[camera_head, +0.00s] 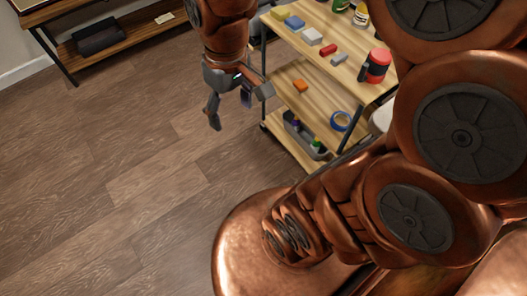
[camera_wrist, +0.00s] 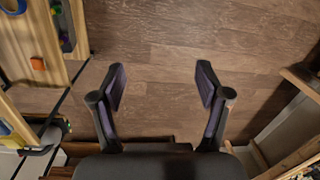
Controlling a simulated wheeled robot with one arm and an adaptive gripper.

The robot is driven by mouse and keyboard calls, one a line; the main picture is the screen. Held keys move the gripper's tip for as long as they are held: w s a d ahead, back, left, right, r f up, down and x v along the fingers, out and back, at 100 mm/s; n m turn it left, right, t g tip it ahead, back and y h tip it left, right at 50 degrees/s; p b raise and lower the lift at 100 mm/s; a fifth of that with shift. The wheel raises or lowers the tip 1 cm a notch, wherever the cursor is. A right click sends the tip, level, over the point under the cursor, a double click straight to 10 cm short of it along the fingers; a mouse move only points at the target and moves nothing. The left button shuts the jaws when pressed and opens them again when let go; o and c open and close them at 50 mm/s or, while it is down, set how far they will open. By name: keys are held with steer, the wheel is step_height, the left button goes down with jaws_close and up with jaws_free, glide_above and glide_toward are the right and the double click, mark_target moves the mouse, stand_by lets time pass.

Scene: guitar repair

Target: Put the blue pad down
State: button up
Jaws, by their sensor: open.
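A small blue pad (camera_head: 294,22) lies on the top shelf of the wooden cart (camera_head: 350,75), between a yellow block and a white block. My gripper (camera_head: 231,110) hangs over the floor just left of the cart, apart from the pad. Its two fingers are spread with nothing between them. I cannot make out the blue pad in the wrist view.
The cart top also holds a yellow block (camera_head: 279,13), a white block (camera_head: 312,36), a red block (camera_head: 328,49) and a red-black jar (camera_head: 375,66). Its lower shelf holds an orange block (camera_head: 300,86) and blue tape (camera_head: 341,121). A shelf unit (camera_head: 130,35) stands upper left. The floor (camera_head: 110,170) is clear.

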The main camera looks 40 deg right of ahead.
steer(key=s+f+m+g+h, duration=0.1)
steer(key=s+f, duration=0.2)
steer(key=s, duration=0.8)
steer(key=shift+a+f+m, duration=0.2)
steer(key=shift+f+m, duration=0.15)
steer(key=shift+m, duration=0.05)
